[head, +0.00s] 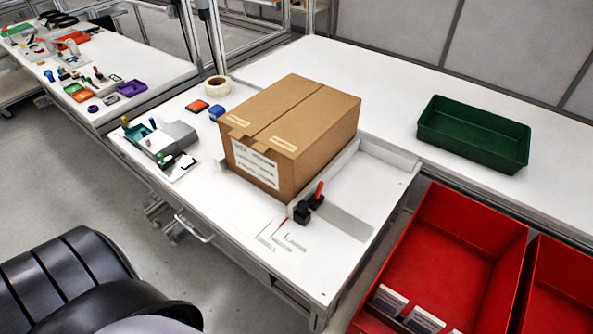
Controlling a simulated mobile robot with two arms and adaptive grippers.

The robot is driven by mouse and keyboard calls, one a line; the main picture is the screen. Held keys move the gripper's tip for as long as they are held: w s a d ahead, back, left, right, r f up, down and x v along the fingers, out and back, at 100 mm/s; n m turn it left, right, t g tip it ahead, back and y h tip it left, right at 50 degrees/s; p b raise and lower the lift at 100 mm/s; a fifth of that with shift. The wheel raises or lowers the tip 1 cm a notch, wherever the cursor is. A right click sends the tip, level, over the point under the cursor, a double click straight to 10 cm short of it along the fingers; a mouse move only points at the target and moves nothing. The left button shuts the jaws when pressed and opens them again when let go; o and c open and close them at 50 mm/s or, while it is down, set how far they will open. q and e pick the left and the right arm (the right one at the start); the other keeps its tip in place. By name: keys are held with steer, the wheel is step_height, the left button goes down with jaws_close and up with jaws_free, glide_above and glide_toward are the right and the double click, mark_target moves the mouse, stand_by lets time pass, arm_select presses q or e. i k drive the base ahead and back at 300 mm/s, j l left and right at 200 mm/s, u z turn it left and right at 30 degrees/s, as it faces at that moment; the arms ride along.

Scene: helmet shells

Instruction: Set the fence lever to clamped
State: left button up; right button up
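The fence lever (318,192) has a red handle and stands up, tilted a little, from a black clamp block (303,212). It is at the front right corner of a closed cardboard box (290,115) on the white bench. A light grey fence rail (343,160) runs along the box's right side, partly hidden by the box. A flat grey strip (342,218) extends right from the block. Whether the lever is clamped or released I cannot tell. Neither of my grippers shows in the head view.
A green tray (473,135) lies on the back bench. Red bins (455,255) stand at the front right. The bench in front of the lever is clear except for printed markings.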

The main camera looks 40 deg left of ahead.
mark_target(320, 185)
steer(key=i+j, duration=0.1)
steer(key=j, duration=0.7)
steer(key=i+j+z, duration=0.1)
steer(key=j, duration=0.7)
steer(key=k, duration=0.1)
